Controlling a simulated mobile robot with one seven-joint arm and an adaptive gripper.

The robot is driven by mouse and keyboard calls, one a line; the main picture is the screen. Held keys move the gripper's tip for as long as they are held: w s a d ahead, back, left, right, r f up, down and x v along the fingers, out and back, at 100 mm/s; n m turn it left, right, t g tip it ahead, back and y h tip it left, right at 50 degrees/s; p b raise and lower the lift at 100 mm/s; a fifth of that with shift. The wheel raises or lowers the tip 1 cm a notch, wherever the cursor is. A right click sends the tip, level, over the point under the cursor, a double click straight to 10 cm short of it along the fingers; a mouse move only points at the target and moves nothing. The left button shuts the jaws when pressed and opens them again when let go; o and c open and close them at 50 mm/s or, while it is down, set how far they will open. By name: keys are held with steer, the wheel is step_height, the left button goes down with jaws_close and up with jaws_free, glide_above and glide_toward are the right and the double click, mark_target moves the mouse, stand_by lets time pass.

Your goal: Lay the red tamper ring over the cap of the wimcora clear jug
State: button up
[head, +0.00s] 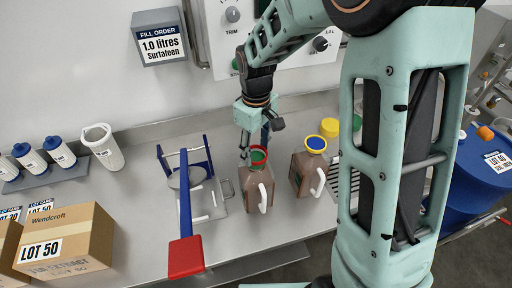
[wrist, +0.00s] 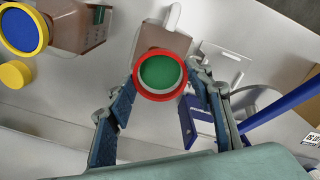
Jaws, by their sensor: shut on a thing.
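A brown-tinted jug (head: 250,188) with a white handle and a green cap (wrist: 160,73) stands upright on the bench; its name is not readable. The red tamper ring (wrist: 137,83) surrounds the green cap as seen from above in the wrist view. In the head view the ring (head: 258,163) is at the cap's height; I cannot tell whether it rests fully down. My gripper (wrist: 163,82) is shut on the ring, one finger on each side. It points down over the jug in the head view (head: 256,150).
A second brown jug (head: 306,172) with a blue cap and yellow ring stands close on the right. A yellow lid (head: 329,127) lies behind it. A blue-framed stand with a long red-ended lever (head: 186,225) is on the left. Boxes (head: 66,240) stand at front left.

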steer(key=shift+f+b, duration=0.35)
steer(key=shift+f, duration=0.2)
steer(key=o, duration=0.8)
steer(key=shift+r, duration=0.15)
step_height(320, 180, up, 7)
steer(key=p, duration=0.5)
stand_by(0.3)
